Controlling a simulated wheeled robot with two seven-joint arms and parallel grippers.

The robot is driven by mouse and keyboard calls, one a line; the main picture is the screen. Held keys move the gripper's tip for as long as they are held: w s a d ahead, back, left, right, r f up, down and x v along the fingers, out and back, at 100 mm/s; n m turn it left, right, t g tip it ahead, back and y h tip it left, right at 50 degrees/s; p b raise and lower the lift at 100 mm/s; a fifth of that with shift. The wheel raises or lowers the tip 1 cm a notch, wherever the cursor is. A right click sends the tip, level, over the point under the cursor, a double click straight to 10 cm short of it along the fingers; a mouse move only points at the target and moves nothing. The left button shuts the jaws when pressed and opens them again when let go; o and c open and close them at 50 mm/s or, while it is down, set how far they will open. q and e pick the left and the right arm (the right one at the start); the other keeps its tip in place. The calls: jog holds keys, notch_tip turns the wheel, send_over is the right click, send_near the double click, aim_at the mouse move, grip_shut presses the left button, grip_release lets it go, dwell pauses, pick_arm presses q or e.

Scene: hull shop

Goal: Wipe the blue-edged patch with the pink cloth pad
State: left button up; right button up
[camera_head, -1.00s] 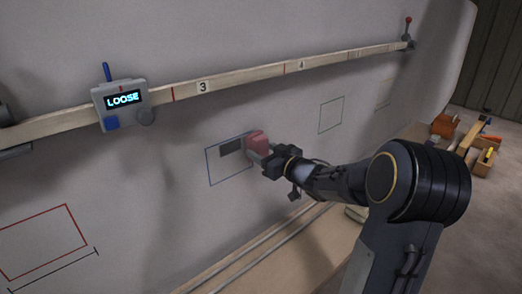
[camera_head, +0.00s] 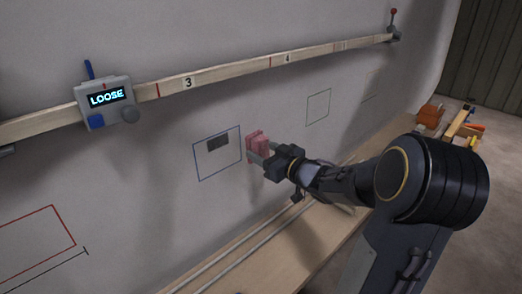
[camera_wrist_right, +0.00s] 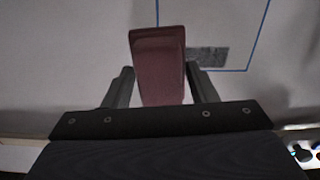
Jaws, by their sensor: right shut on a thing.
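The blue-edged patch (camera_head: 212,165) is a blue outline on the pale hull wall. A dark grey smudge (camera_head: 218,143) lies inside it near the top; in the right wrist view the smudge (camera_wrist_right: 213,56) shows just right of the pad. My right gripper (camera_head: 263,156) is shut on the pink cloth pad (camera_head: 257,143), just right of the patch's right edge. The pad (camera_wrist_right: 160,62) stands between the two fingers in the right wrist view. I cannot tell whether it touches the wall. My left gripper is not in view.
A wooden rail (camera_head: 230,74) with numbers crosses the wall above the patch, carrying a grey box (camera_head: 109,101) reading LOOSE. A red outline (camera_head: 40,243) is at lower left, a dark outline (camera_head: 318,107) at right. A wooden bench (camera_head: 240,238) runs below.

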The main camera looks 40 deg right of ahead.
jog(key=shift+s+d+r+p, duration=0.1)
jog(key=shift+s+p, duration=0.1)
jog(key=shift+s, duration=1.05)
jog(key=shift+s+d+p, duration=0.1)
jog(key=shift+s+p, duration=0.05)
jog(key=shift+s, duration=1.1)
jog(key=s, duration=0.4)
jog(key=shift+d+p, duration=0.15)
jog(key=shift+p, duration=0.15)
